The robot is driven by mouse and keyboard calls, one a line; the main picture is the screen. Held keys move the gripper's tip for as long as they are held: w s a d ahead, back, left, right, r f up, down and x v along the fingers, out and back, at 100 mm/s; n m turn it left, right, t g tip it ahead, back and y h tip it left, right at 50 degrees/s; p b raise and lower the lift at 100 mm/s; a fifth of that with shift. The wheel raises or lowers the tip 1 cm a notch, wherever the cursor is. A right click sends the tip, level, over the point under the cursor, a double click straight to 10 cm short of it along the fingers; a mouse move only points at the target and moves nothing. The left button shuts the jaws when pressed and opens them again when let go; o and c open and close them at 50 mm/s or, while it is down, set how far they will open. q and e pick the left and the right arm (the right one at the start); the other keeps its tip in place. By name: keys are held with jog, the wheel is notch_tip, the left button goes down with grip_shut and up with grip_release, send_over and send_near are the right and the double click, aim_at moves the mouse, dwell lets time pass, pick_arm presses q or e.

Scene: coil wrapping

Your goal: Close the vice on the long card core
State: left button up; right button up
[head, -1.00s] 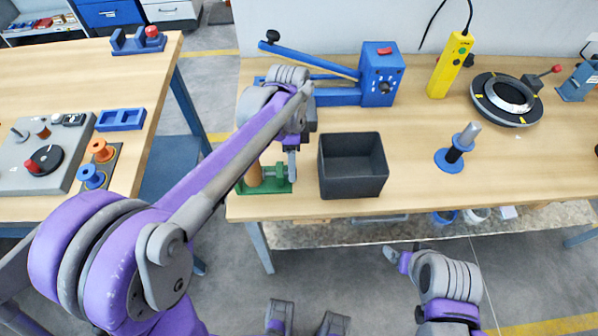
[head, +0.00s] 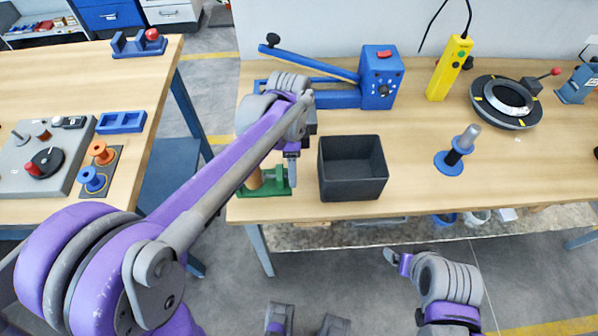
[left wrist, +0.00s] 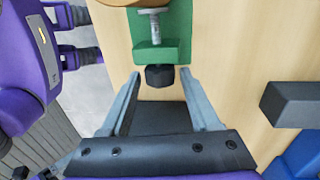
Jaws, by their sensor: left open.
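The green vice (head: 266,192) stands at the front left edge of the right-hand table. The brown card core (head: 254,179) stands upright in it, its upper part hidden behind my left arm. My left gripper (head: 292,182) is at the vice's right side, pointing down. In the left wrist view, the green vice (left wrist: 177,50) shows a metal screw and a dark knob (left wrist: 160,76). My left gripper (left wrist: 160,74) is open, its fingers on either side of the knob with gaps.
A dark open bin (head: 353,190) stands close to the right of the vice. Behind is a blue lever device (head: 380,75). A blue-based spindle (head: 449,167), a yellow handset (head: 449,68) and a round black turntable (head: 507,121) stand farther right.

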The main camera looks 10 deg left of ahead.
pick_arm(q)
jog(key=shift+s+r+t, duration=0.1)
jog(key=shift+s+t, duration=0.15)
jog(key=shift+t, duration=0.45)
jog(key=shift+w, duration=0.1)
jog(key=shift+s+d+t+y, duration=0.1)
jog(key=shift+s+t+y, duration=0.15)
jog(key=shift+t, duration=0.45)
jog(key=shift+s+t+y+p, duration=0.25)
jog(key=shift+t+y+p, duration=0.1)
jog(key=shift+t, duration=0.55)
jog(key=shift+w, duration=0.1)
